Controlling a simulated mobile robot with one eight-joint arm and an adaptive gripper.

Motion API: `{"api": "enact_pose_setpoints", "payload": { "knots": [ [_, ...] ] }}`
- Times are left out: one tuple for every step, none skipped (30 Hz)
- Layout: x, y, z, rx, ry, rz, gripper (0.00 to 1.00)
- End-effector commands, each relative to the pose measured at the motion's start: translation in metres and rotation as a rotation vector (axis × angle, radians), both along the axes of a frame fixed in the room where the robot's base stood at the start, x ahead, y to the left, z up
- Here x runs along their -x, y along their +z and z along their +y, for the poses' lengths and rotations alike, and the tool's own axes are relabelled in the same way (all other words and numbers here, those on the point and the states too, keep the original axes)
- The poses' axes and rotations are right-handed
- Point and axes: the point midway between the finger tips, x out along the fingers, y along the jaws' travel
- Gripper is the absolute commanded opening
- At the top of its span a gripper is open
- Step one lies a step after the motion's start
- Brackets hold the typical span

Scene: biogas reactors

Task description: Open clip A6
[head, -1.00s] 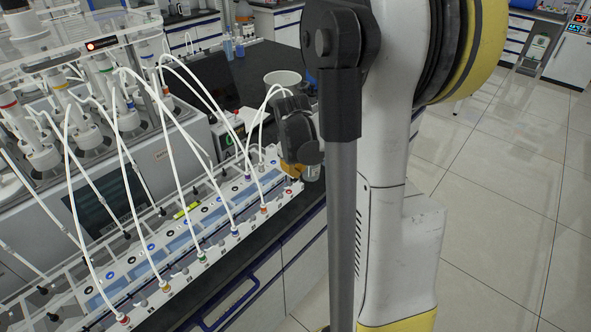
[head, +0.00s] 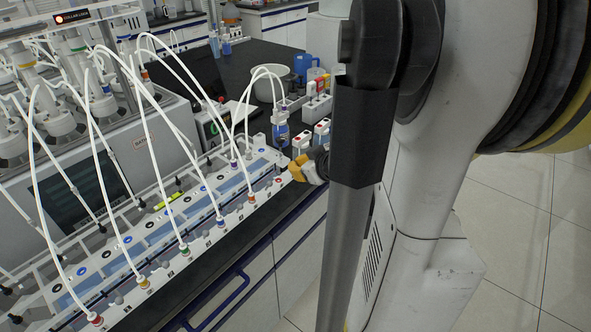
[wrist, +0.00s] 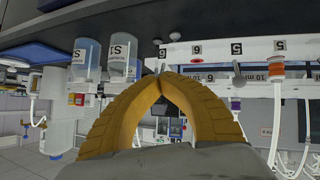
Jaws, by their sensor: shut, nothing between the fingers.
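My gripper (head: 297,168) has yellow fingers and is at the right end of the white rail (head: 262,207) in the head view. In the wrist view its fingertips (wrist: 165,80) meet, with nothing between them. A grey lever (wrist: 238,69) stands by label 5.
White tubes (head: 152,165) arch over the rail. Bottles labelled S1, one here (wrist: 85,60), are left of the fingers in the wrist view. Open floor (head: 520,230) lies right.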

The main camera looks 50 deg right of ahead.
Motion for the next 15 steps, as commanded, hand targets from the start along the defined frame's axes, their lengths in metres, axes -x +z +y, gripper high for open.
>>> {"api": "enact_pose_setpoints", "payload": {
  "knots": [
    [0.0009,-0.0034,-0.0006,-0.001,-0.001,-0.012,0.00],
    [0.0010,-0.0032,-0.0005,-0.002,0.000,-0.020,0.00],
    [0.0014,-0.0031,-0.0007,-0.002,0.000,-0.028,0.00],
    [0.0016,-0.0030,-0.0006,-0.003,-0.001,-0.034,0.00],
    [0.0017,-0.0028,-0.0006,-0.004,0.000,-0.038,0.00],
    [0.0019,-0.0028,-0.0006,-0.003,-0.001,-0.044,0.00],
    [0.0020,-0.0027,-0.0005,-0.003,0.000,-0.046,0.00],
    [0.0021,-0.0027,-0.0004,-0.003,0.000,-0.048,0.00],
    [0.0021,-0.0024,-0.0004,-0.003,0.001,-0.049,0.00],
    [0.0021,-0.0023,-0.0003,-0.004,0.001,-0.051,0.00],
    [0.0021,-0.0023,-0.0002,-0.004,0.001,-0.052,0.00],
    [0.0021,-0.0021,-0.0002,-0.004,0.001,-0.052,0.00],
    [0.0021,-0.0021,-0.0002,-0.004,0.001,-0.052,0.00],
    [0.0021,-0.0021,-0.0001,-0.004,0.001,-0.052,0.00],
    [0.0021,-0.0022,-0.0001,-0.004,0.001,-0.052,0.00]
  ]
}}
